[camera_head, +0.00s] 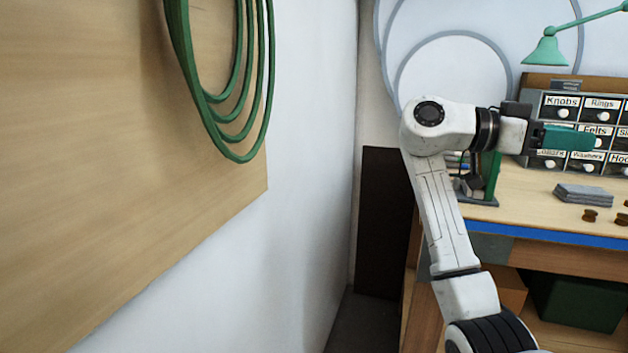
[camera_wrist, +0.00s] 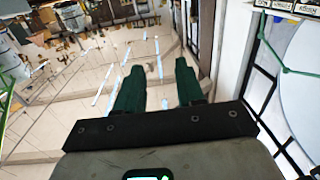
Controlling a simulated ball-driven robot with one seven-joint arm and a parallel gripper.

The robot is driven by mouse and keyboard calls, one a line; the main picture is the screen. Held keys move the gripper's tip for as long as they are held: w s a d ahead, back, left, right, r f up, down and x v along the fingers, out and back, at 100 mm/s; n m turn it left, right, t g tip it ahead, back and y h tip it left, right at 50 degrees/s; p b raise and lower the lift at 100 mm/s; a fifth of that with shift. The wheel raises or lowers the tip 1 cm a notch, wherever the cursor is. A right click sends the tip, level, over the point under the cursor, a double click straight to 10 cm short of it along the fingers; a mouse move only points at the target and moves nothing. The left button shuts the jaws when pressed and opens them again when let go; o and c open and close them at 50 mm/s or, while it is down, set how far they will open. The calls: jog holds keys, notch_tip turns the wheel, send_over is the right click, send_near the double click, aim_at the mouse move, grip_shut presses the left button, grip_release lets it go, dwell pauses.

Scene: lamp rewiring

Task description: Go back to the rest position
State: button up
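My gripper (camera_head: 590,140) is at the right in the head view, on my raised white arm. It points to the right, in front of the labelled drawer cabinet (camera_head: 578,106) and above the workbench. In the wrist view its two green fingers (camera_wrist: 160,78) stand apart with nothing between them. The gap is clear down to a pale floor far below.
The workbench (camera_head: 535,191) carries grey sheets (camera_head: 583,194) and small brown spools (camera_head: 590,215). A green lamp (camera_head: 546,52) hangs above the cabinet. A wooden board (camera_head: 120,190) with a coiled green hose (camera_head: 230,130) is on the left wall.

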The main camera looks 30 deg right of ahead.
jog(key=w+a+f+n+t+y, duration=0.15)
jog(key=f+n+t, duration=0.3)
jog(key=f, duration=0.75)
jog(key=w+a+f+n+t, duration=0.1)
jog(key=a+f+n+t, duration=0.3)
jog(key=f, duration=0.7)
jog(key=w+a+f+n+t, duration=0.1)
jog(key=w+f+n+t, duration=0.15)
jog(key=f+n, duration=0.65)
jog(key=s+a+f+n+t+y, duration=0.1)
jog(key=s+a+f+y, duration=0.1)
jog(key=a+f, duration=0.35)
jog(key=s+a+f+n+t+y, duration=0.1)
jog(key=s+a+f+y, duration=0.1)
jog(key=f, duration=0.7)
jog(key=s+a+f+n+y, duration=0.7)
jog(key=s+a+f, duration=0.4)
jog(key=s+a, duration=0.35)
notch_tip(320, 180, up, 20)
jog(key=p, duration=2)
jog(key=shift+w+a+r+t, duration=0.15)
jog(key=shift+w+a+t, duration=0.05)
jog(key=shift+a+t, duration=0.25)
